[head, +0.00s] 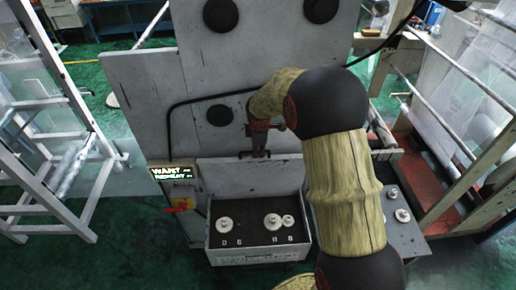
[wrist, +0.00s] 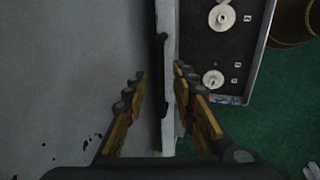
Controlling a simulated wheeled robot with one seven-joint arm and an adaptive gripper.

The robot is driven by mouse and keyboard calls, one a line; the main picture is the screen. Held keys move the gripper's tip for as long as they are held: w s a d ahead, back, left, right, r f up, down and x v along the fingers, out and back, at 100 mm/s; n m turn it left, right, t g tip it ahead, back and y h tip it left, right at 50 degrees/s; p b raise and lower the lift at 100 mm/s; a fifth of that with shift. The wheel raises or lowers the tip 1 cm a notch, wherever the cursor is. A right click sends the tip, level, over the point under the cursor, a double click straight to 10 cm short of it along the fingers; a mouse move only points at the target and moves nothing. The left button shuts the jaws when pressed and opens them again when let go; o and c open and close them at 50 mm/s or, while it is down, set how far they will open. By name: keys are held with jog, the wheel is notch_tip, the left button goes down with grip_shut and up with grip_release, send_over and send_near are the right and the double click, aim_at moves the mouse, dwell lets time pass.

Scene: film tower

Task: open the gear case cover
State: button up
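The gear case (head: 213,240) is a grey box with a dark inside, low in front of the tall grey machine panel. Three pale gears (head: 273,221) show in it. Its grey cover (head: 225,175) stands roughly upright at the back edge, so the case is open. A dark bar handle (head: 243,154) is at the cover's top edge. My gripper (head: 258,154) points down at this handle. In the wrist view my gripper (wrist: 160,76) has its fingers apart, one on each side of the cover's edge (wrist: 169,60) and the dark handle (wrist: 160,60). I cannot tell whether a finger touches.
A side plate (head: 402,235) with more gears lies right of the case, partly behind my arm. A box with a lit sign (head: 172,173) and a red-yellow switch (head: 181,205) is at left. White frames (head: 60,130) flank the area. Green floor (head: 130,250) is clear at front left.

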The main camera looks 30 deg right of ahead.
jog(key=shift+f, duration=0.15)
jog(key=shift+c, duration=1)
grip_shut()
